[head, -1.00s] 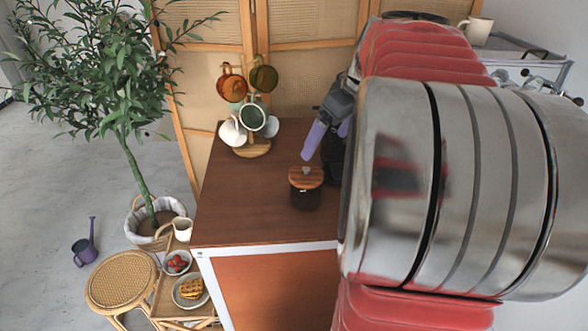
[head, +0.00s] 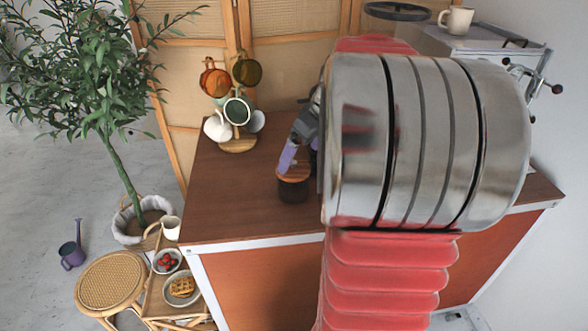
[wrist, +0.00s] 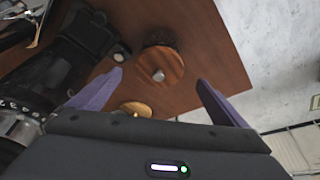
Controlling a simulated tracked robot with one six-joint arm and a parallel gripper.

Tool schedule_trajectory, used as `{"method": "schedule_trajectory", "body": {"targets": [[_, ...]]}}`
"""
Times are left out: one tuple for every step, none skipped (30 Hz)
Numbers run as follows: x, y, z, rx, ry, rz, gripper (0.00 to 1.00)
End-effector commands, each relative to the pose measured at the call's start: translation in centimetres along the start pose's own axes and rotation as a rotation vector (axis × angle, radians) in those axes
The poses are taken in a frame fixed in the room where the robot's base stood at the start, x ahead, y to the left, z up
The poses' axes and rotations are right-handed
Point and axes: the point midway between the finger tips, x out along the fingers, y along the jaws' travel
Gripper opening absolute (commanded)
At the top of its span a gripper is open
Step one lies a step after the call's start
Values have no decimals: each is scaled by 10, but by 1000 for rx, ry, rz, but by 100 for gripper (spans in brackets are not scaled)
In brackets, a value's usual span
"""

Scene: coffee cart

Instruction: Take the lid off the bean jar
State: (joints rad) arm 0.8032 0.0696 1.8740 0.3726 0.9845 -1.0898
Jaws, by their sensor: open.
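The bean jar (head: 293,191) stands upright on the brown cart top, with dark contents. Its round wooden lid (head: 297,179) is on it. In the wrist view the lid (wrist: 168,60) is seen from above, with a small grey knob (wrist: 158,75) at its middle. My gripper (head: 299,160) is open and empty, its purple fingers pointing down at the lid. One finger hides part of the lid in the head view. In the wrist view my gripper (wrist: 159,79) has one fingertip on each side of the lid; I cannot tell how high above it they are.
A mug tree (head: 238,143) with several mugs stands at the back left of the cart top (head: 225,205). A dark machine (wrist: 60,60) is close on the left in the wrist view. The cart top left of the jar is clear. My arm hides much of the right side.

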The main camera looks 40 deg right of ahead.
Motion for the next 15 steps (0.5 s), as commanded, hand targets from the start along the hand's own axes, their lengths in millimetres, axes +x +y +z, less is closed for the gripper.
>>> {"method": "schedule_trajectory", "body": {"targets": [[0, 0, 0, 0, 0, 0, 97], [0, 0, 0, 0, 0, 0, 97], [0, 0, 0, 0, 0, 0, 97], [0, 0, 0, 0, 0, 0, 97], [0, 0, 0, 0, 0, 0, 97], [0, 0, 0, 0, 0, 0, 97], [1, 0, 0, 0, 0, 0, 97], [2, 0, 0, 0, 0, 0, 97], [4, 0, 0, 0, 0, 0, 97], [7, 0, -1, 0, 0, 0, 97], [10, 1, -1, 0, 0, 0, 97], [14, 1, -1, 0, -1, -1, 97], [18, 1, -2, 0, -2, -2, 97], [22, 1, -2, 0, -1, -2, 97], [28, 1, -3, 0, -1, -1, 97]]}}
